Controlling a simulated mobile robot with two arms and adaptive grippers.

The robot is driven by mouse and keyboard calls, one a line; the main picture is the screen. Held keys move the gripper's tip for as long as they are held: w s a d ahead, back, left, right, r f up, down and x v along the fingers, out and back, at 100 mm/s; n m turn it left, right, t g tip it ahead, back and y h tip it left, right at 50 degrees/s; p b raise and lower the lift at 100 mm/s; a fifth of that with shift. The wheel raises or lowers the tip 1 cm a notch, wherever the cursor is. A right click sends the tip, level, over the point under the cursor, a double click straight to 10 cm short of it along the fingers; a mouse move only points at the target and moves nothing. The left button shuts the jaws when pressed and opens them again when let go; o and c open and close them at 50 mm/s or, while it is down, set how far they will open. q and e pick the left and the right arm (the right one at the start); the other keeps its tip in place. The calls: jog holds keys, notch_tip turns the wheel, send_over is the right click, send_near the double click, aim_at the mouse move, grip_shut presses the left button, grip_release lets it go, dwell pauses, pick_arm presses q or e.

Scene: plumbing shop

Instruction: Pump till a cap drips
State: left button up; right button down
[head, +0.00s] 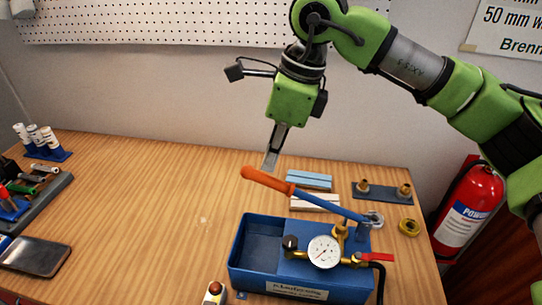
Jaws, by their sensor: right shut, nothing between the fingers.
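A blue test pump (245,275) with an open tank stands at the front of the wooden table. Its lever (330,206) is raised and slopes up to the left, ending in an orange grip (267,181). A round white gauge (325,251) and a red valve handle (376,257) sit on the brass fittings. My right gripper (271,161) points down with its fingers shut and empty, just above the orange grip; I cannot tell whether they touch. Two brass caps (404,190) stand on a dark plate (384,198) behind the pump. My left gripper is out of view.
A brass ring (409,227) and two small blocks (309,180) lie near the pump. A black hose (380,285) leaves its right side. A phone (36,255) and tool trays are at the left. A red extinguisher (466,212) stands at right. The table's middle-left is clear.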

dwell(0.6)
jog(key=s+d+b+x, duration=0.1)
jog(key=b+x, duration=0.9)
jog(key=x, duration=0.3)
jog(key=p+v, duration=0.2)
jog(key=v, duration=0.2)
jog(key=p+v, duration=0.3)
jog(key=v, duration=0.1)
jog(key=w+a+p+v, duration=0.1)
jog(key=p+v, duration=0.2)
jog(key=v, duration=0.2)
jog(key=shift+r, duration=0.15)
